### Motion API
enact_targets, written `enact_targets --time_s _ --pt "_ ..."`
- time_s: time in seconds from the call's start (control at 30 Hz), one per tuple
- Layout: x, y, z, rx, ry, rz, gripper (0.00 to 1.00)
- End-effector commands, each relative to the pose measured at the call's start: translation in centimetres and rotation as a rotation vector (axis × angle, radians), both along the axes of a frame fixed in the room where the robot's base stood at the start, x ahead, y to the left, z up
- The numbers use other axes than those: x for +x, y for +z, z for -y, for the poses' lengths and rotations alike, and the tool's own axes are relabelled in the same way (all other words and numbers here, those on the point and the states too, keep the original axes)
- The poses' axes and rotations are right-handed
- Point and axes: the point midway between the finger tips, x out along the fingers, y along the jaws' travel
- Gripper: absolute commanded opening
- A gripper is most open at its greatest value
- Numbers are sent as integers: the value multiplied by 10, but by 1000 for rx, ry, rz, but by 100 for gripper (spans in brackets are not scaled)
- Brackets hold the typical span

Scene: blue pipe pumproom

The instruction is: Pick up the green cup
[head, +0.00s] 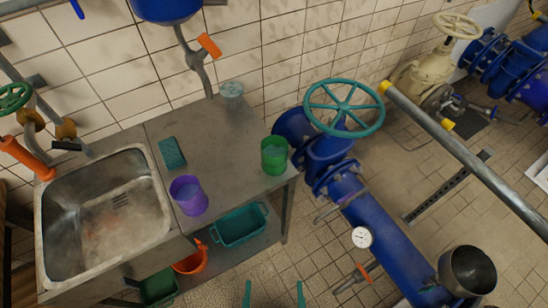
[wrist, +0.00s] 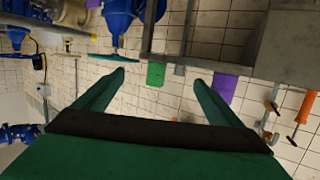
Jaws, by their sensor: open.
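The green cup (head: 274,156) stands upright on the right end of the steel counter, near its edge, in the head view. In the wrist view, which looks upside down, the green cup (wrist: 156,75) shows between the finger tips but farther off. My gripper (head: 274,291) shows at the bottom edge of the head view as two teal finger tips, apart and empty, well short of the cup. In the wrist view my gripper (wrist: 159,80) has its fingers spread wide with nothing between them.
A purple cup (head: 188,195), a teal sponge-like block (head: 172,153) and a pale cup (head: 231,93) stand on the counter (head: 215,140). A sink (head: 105,215) is at left. A blue pipe with a teal valve wheel (head: 343,107) stands close right of the green cup.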

Motion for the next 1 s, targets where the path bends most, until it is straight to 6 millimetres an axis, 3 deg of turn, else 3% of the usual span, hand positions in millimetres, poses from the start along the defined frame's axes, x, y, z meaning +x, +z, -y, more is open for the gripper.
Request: enact_targets --time_s 0.23,0.37,0.7,1.0 --pt "4 -1 1 0 -1 1 82" --pt "24 -7 3 -1 -7 -4 82" --pt "120 -21 14 5 -16 -48 82" --pt "203 -8 20 12 2 -87 82"
